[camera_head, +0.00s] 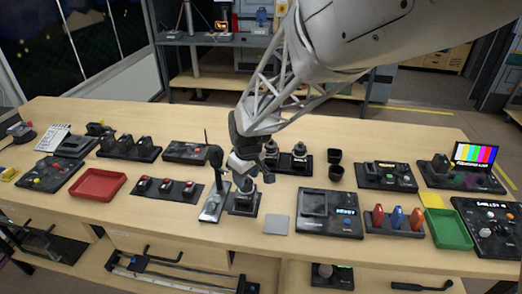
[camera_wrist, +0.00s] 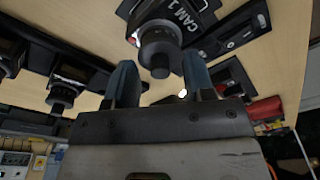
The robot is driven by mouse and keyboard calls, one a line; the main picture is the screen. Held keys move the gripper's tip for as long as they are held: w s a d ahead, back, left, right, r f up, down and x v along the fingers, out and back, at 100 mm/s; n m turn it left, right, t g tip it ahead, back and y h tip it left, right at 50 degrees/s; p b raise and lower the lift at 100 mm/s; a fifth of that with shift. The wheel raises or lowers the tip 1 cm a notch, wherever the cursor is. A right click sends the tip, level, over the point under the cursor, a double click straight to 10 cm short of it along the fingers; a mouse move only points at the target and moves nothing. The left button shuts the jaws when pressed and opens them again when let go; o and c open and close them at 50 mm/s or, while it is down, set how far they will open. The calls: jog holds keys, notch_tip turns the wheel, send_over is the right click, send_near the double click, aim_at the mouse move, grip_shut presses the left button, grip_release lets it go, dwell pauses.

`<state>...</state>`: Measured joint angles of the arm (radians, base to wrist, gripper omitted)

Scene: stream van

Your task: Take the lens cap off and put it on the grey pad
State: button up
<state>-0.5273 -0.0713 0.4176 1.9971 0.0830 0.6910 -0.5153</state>
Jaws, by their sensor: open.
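The camera labelled CAM 1 (camera_wrist: 185,18) shows at the top of the wrist view, with its dark lens pointing towards my gripper. A small dark round cap (camera_wrist: 160,68) is on the lens end. My gripper (camera_wrist: 160,82) is open, with one finger on each side of the cap and gaps between. In the head view my gripper (camera_head: 251,166) is over the camera (camera_head: 243,201) and partly hides it; the cap cannot be made out there. The grey pad (camera_head: 276,224) lies flat and bare on the table, just right of the camera's base.
A black screen panel (camera_head: 328,214) lies right of the pad. Left are an upright microphone-like post (camera_head: 214,180) and a panel with red switches (camera_head: 166,189). Two more cameras (camera_head: 299,158) stand behind my gripper. A red tray (camera_head: 97,185) and a green tray (camera_head: 448,229) are farther out.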

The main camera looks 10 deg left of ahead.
jog(key=shift+c, duration=0.2)
grip_shut()
dwell(0.5)
jog(key=shift+r, duration=0.8)
notch_tip(320, 180, up, 2)
jog(key=shift+r, duration=0.1)
jog(key=s+d+r, duration=0.1)
jog(key=s+d, duration=0.7)
jog(key=s, duration=0.6)
jog(key=shift+r, duration=0.1)
